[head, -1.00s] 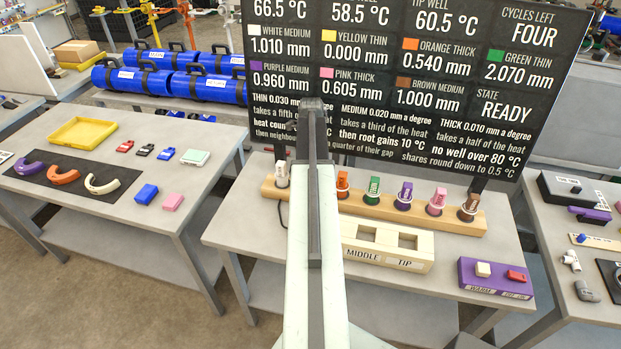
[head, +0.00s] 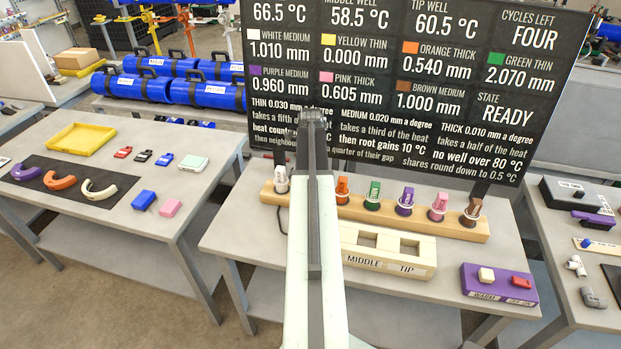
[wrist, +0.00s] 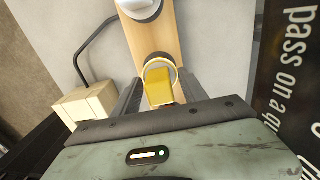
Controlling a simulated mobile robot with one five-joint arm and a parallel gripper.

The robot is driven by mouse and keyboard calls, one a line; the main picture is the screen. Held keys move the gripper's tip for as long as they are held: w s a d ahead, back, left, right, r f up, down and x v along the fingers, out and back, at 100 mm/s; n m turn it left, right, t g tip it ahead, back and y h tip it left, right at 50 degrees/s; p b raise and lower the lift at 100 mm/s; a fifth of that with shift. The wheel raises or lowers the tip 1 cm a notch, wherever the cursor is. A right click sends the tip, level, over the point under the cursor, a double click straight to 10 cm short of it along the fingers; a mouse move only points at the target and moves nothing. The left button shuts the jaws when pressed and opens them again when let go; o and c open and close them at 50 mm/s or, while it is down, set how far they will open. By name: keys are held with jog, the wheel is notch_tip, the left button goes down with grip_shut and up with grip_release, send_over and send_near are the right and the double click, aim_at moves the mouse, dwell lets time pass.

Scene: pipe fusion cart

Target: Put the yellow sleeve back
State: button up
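The yellow sleeve (wrist: 160,88) shows in the wrist view at the wooden rack (wrist: 152,40), with a pale ring around its far end. My gripper (wrist: 159,82) has one dark finger on each side of it, with visible gaps, so it looks open around the sleeve. Its lower part is hidden by my gripper's body. In the head view my arm hides the yellow sleeve and my fingers. The rack (head: 455,228) also shows there, with the white sleeve (head: 281,180) left of my arm and orange, green, purple, pink and brown ones to the right.
A pale block with square wells (head: 385,262), marked MIDDLE and TIP, stands in front of the rack. A purple button box (head: 500,287) is at right. The dark readout board (head: 400,90) rises close behind the rack. The left table holds a yellow tray (head: 80,140).

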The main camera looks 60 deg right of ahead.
notch_tip(320, 180, up, 12)
jog(key=p, duration=1.1)
jog(key=shift+r+p, duration=0.15)
jog(key=shift+p, duration=0.25)
jog(key=w+a+n, duration=0.5)
jog(key=a, duration=0.5)
jog(key=w+a+n, duration=0.6)
jog(key=a, duration=0.4)
jog(key=w+a+n, duration=0.5)
jog(key=a, duration=0.4)
jog(key=a+n, duration=1.6)
jog(key=a, duration=1.3)
jog(key=shift+s+a+n, duration=0.15)
jog(key=shift+n, duration=0.15)
jog(key=shift+f, duration=0.25)
